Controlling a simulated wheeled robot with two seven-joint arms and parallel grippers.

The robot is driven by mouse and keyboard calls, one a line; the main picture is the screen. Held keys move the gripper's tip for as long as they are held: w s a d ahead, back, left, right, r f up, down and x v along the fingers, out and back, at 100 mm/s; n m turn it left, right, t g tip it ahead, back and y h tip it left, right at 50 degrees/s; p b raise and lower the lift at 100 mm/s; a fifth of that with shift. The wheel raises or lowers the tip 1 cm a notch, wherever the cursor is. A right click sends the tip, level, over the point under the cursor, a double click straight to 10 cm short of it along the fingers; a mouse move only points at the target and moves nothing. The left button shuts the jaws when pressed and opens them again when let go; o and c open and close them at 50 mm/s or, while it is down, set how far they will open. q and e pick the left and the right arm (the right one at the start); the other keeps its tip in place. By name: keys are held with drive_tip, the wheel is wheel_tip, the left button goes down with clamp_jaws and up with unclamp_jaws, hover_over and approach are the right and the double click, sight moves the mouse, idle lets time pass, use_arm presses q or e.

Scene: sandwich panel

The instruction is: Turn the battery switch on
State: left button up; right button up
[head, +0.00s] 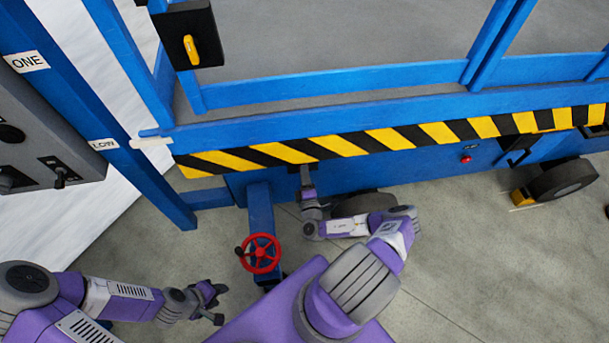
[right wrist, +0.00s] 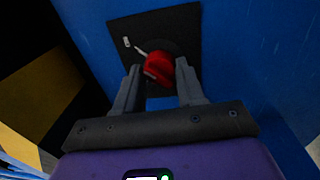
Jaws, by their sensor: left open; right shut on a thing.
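The battery switch (right wrist: 157,67) is a red handle on a square black plate (right wrist: 180,20) fixed to a blue panel, seen in the right wrist view. A pale pointer sticks out from the handle toward the upper left, near a small white mark on the plate. My right gripper (right wrist: 159,80) is shut on the red handle, one finger on each side. In the head view my right gripper (head: 307,178) reaches the blue side below the striped beam, and the switch is hidden there. My left gripper (head: 214,302) is open and empty, low on the left above the floor.
A black and yellow striped beam (head: 390,139) overhangs my right gripper. A red handwheel (head: 258,253) on a blue post stands between my grippers. A red button (head: 466,158) is on the blue side to the right. A grey control box (head: 45,130) is at left.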

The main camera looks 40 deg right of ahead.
drive_tip(key=o, duration=1)
drive_tip(key=shift+o, duration=0.2)
drive_tip(key=shift+s, duration=0.15)
drive_tip(key=p+v, duration=0.1)
drive_tip(key=v, duration=0.6)
drive_tip(key=shift+s, duration=0.15)
drive_tip(key=shift+a+p, duration=0.15)
drive_tip(key=shift+p, duration=0.15)
